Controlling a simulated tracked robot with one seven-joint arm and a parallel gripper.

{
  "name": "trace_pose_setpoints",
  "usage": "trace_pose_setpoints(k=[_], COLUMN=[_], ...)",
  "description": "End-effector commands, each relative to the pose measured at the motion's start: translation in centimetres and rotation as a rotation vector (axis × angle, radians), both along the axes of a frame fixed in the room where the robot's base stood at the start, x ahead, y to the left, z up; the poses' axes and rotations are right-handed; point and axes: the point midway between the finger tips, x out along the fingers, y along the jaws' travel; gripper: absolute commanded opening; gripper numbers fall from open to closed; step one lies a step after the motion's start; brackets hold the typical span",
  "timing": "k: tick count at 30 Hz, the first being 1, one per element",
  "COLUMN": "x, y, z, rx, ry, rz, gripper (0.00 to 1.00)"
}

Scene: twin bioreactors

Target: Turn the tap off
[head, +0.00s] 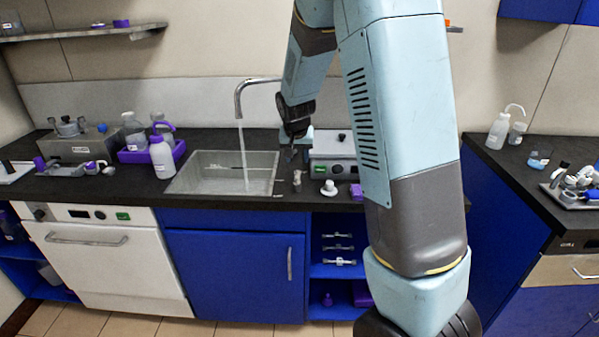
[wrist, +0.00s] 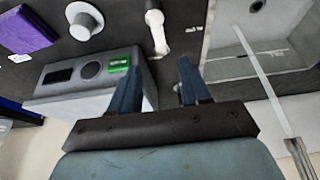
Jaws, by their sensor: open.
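The tap's curved metal spout (head: 258,81) rises behind the sink (head: 200,188), and a stream of water (head: 243,150) runs from it into the basin. In the wrist view the spout end (wrist: 299,158) shows at the lower right, with the water (wrist: 254,50) crossing the basin. A small pale lever-like piece (wrist: 157,30), which may be the tap's handle, stands on the counter right of the sink in the head view (head: 297,181). My gripper (wrist: 158,72) is open and empty. Its fingertips point toward this piece, apparently without touching it. The tap's base is hidden.
A grey device with a green display (wrist: 90,75) stands close beside my gripper. A white round-topped item (head: 328,187) and a purple box (head: 356,191) sit near the counter's front edge. A white bottle (head: 161,158) stands left of the sink.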

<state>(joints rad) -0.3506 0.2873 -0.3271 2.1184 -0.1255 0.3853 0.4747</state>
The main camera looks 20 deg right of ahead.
Motion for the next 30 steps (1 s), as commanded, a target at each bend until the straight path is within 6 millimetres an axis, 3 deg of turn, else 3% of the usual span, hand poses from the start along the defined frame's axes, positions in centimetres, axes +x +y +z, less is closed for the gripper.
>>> trace_pose_setpoints(k=[15, 30], x=[2.7, 3.2], y=[-0.9, -1.0], z=[-6.9, -8.2], rx=[0.0, 0.001], ry=[0.001, -0.001], rz=[-0.001, 0.0], gripper=[0.47, 0.47])
